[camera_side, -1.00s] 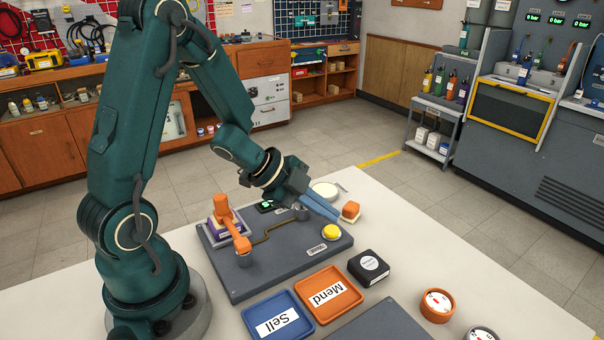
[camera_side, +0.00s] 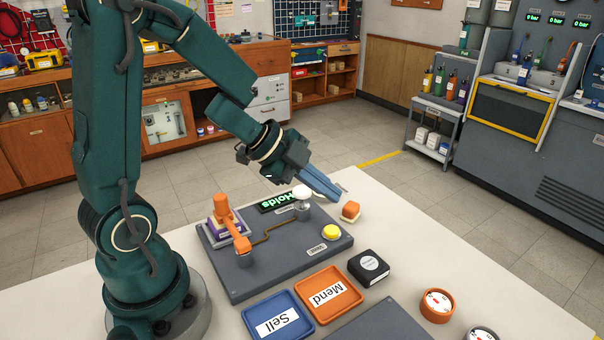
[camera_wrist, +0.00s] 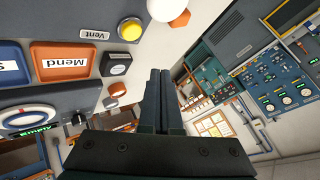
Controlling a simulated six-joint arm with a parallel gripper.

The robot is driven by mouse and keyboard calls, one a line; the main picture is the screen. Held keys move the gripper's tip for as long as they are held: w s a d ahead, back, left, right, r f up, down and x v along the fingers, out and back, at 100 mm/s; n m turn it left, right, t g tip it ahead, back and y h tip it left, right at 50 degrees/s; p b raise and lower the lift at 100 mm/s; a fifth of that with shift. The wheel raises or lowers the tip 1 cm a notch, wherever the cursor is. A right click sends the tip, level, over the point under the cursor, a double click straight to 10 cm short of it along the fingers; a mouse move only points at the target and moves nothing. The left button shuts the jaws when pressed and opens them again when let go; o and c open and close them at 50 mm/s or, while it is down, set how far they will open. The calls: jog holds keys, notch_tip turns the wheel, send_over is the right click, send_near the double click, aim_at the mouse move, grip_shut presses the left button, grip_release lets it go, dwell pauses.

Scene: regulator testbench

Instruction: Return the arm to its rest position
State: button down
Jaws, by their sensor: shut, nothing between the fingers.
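My gripper (camera_side: 335,194) is shut and empty. It is in the air above the far right part of the dark test board (camera_side: 238,286), pointing down to the right. In the wrist view the two blue-grey fingers (camera_wrist: 160,85) lie together with nothing between them. The arm is bent forward over the table from its base at the left. On the board a white-topped post (camera_side: 302,203) stands just below and left of the fingers. A black display (camera_side: 278,203) reads "Holds" in green.
A "Mend" tray (camera_side: 328,294), a "Sell" tray (camera_side: 279,316) and a black block (camera_side: 369,266) stand in front. The air above the gripper looks free.

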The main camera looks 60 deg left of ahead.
jog(key=shift+d+r, duration=0.25)
notch_tip(320, 180, up, 13)
jog(key=a+n+t+y, duration=0.1)
jog(key=n+t+y, duration=0.4)
jog(key=n, duration=0.3)
jog(key=s+d+f+n+g, duration=0.2)
jog(key=s+f+n+g, duration=0.1)
jog(key=s, duration=0.4)
jog(key=s+d+f+n+g+h, duration=0.1)
jog(key=s+d+f+n+g, duration=0.1)
jog(key=s, duration=0.6)
notch_tip(320, 180, down, 3)
jog(key=d+g, duration=0.1)
jog(key=g, duration=0.1)
jog(key=shift+r+n+g, duration=0.2)
jog(key=shift+n+g, duration=0.2)
